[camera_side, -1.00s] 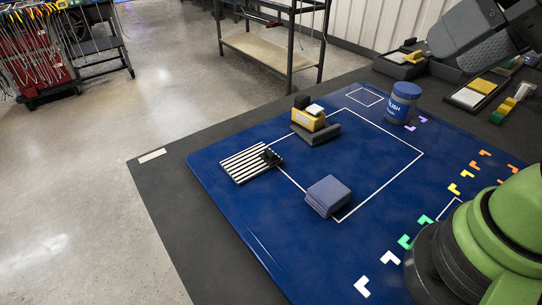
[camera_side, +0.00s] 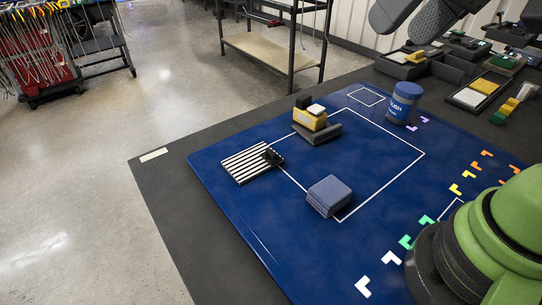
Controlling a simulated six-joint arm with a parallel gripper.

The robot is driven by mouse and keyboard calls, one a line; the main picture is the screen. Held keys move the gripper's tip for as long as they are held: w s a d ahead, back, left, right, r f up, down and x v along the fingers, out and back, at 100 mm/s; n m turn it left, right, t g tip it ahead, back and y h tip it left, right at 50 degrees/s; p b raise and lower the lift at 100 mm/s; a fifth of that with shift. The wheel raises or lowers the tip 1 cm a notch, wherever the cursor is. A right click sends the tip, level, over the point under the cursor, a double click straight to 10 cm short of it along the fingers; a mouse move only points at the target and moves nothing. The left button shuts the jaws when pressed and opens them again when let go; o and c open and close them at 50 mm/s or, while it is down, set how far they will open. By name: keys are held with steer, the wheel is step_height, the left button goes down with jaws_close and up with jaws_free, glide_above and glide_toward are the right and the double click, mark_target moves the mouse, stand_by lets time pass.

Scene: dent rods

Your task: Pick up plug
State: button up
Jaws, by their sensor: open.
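No thing here is plainly a plug. A small black piece (camera_side: 272,156) sits at the right edge of a striped black-and-white plate (camera_side: 246,166) on the blue mat. A yellow block (camera_side: 309,119) with a black piece and a white piece on top rests by a dark grey holder (camera_side: 318,134). I cannot tell which of these is the plug. My gripper (camera_side: 403,32), two dark grey fingers set apart, is partly cut off by the top edge. It is open and appears empty, high at the back right, away from these things.
A blue-grey block (camera_side: 329,196) stands near the middle of the blue mat (camera_side: 270,215). A jar with a blue lid (camera_side: 403,102) stands at the back. Coloured corner marks line the right side. Trays and small parts (camera_side: 475,92) lie beyond. The mat's front left is clear.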

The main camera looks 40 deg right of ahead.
steer(key=w+a+f+n+g, duration=0.15)
steer(key=w+f, duration=0.25)
steer(key=w, duration=0.5)
steer(key=n+g+h, duration=0.2)
steer(key=g, duration=0.1)
glide_toward(275, 154)
steer(key=shift+g, duration=0.35)
steer(key=f, duration=0.4)
steer(key=shift+w+f, duration=0.25)
steer(key=shift+f, duration=0.05)
step_height(275, 154, down, 6)
steer(key=shift+r, duration=0.15)
steer(key=shift+c, duration=0.5)
steer(key=c, duration=1)
steer(key=shift+o, duration=0.2)
